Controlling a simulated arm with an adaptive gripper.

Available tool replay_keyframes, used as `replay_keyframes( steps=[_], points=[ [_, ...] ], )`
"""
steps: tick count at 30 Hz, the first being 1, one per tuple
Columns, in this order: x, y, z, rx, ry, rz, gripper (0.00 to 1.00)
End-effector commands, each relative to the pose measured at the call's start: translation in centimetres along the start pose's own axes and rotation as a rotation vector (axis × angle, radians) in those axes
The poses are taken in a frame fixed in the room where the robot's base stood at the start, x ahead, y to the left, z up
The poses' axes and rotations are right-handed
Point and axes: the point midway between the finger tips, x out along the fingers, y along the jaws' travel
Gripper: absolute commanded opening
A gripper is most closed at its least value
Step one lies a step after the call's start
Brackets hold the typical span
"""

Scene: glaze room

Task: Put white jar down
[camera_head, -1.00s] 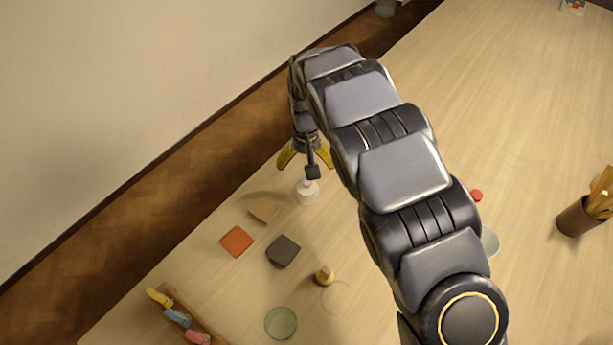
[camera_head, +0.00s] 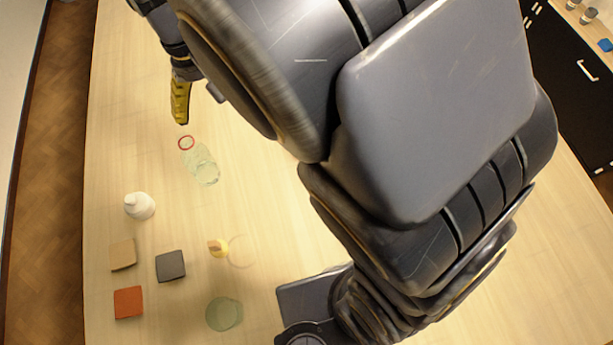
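The white jar (camera_head: 139,206) stands on the table at the left, with a narrower top. It is apart from my gripper. My gripper (camera_head: 180,121) is at the upper left, above and to the right of the jar in the picture. Only one yellow finger shows clearly. The other finger is hidden or lined up behind it, so its opening cannot be judged. Nothing shows at the fingertip.
A red ring (camera_head: 186,143) and clear glass (camera_head: 205,172) lie near my gripper. Tan (camera_head: 123,254), dark grey (camera_head: 170,266) and orange (camera_head: 128,303) tiles, a small yellowish piece (camera_head: 219,248) and a green glass dish (camera_head: 224,314) are below. My arm covers the middle.

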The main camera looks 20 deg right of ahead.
Motion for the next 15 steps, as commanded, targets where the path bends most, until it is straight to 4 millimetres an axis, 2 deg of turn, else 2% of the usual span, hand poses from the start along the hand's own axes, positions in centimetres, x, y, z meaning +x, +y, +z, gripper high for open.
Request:
replay_keyframes(
  steps=[1, 3, 6, 9, 12, 15],
  points=[
    [-1.0, 2.2, 2.2, 0.049, -0.005, -0.008, 0.82],
    [-1.7, 4.4, 5.4, 0.101, -0.022, -0.021, 0.82],
    [-2.3, 6.6, 10.4, 0.164, -0.048, -0.044, 0.82],
    [-2.4, 7.7, 15.1, 0.210, -0.070, -0.067, 0.82],
    [-2.2, 8.1, 18.8, 0.238, -0.079, -0.079, 0.82],
    [-1.9, 8.1, 21.2, 0.260, -0.086, -0.084, 0.82]
  ],
)
